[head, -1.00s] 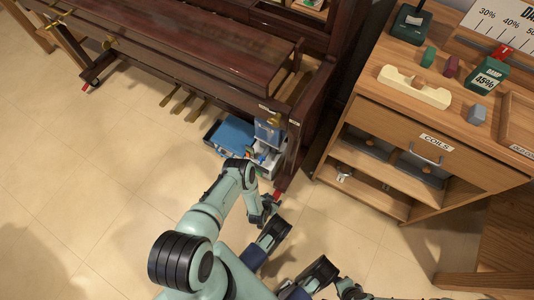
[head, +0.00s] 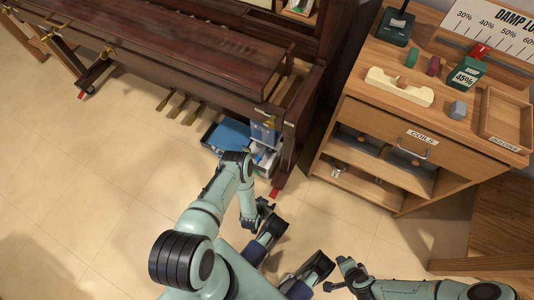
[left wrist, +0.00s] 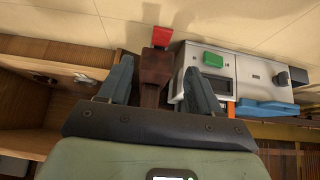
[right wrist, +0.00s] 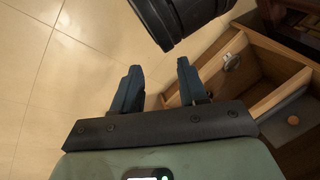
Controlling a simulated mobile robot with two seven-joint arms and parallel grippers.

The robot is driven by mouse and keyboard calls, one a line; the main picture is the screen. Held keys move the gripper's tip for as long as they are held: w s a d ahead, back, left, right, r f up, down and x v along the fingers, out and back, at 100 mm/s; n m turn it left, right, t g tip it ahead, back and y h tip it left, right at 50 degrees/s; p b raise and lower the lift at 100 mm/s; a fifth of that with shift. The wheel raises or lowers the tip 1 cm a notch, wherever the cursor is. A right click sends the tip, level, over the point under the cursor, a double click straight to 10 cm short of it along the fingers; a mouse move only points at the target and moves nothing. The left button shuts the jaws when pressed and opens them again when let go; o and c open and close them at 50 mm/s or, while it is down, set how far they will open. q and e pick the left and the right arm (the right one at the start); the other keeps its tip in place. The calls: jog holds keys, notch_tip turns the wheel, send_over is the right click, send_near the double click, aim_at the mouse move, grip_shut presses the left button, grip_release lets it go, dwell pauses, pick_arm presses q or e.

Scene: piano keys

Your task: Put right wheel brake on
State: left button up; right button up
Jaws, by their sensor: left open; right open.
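The right wheel brake is a small red tab (head: 275,193) at the foot of the piano's right leg (head: 287,160), just above the floor. In the left wrist view the red tab (left wrist: 162,35) sits at the end of the dark brown foot (left wrist: 155,68). My left gripper (head: 266,209) is open and close to the foot. In its wrist view the foot lies between the two spread fingers, with the tab beyond their tips. My right gripper (head: 342,273) is open and empty over the floor. Whether the left fingers touch the foot cannot be told.
A grey box (left wrist: 210,75) with a green button stands right beside the foot. A blue case (head: 226,136) lies near the pedals (head: 185,108). A wooden cabinet (head: 385,125) stands to the right. Another red tab (head: 81,95) shows at the left leg. The front floor is clear.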

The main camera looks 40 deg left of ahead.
aim_at(273, 196)
pick_arm(q)
jog(key=w+a+r+g+h+b, duration=0.1)
jog(key=w+a+r+g+b, duration=0.15)
jog(key=w+g, duration=0.5)
jog(key=shift+t, duration=0.25)
jog(key=f+b, duration=0.1)
jog(key=f, duration=0.3)
jog(key=f+b, duration=0.2)
jog(key=f, duration=0.1)
jog(key=f+b, duration=0.2)
jog(key=f, duration=0.2)
jog(key=shift+w+d+f, duration=0.1)
jog(key=shift+d+f, duration=0.15)
jog(key=shift+f, duration=0.35)
pick_arm(e)
jog(key=s+d+f+m+g, duration=0.1)
jog(key=s+f+g, duration=0.3)
jog(key=s+f, duration=0.6)
jog(key=shift+s+d+f, duration=0.25)
jog(key=shift+s+d, duration=0.05)
jog(key=shift+d, duration=0.6)
pick_arm(q)
jog(key=shift+c, duration=0.3)
jog(key=c, duration=1)
pick_arm(e)
jog(key=shift+w, duration=0.1)
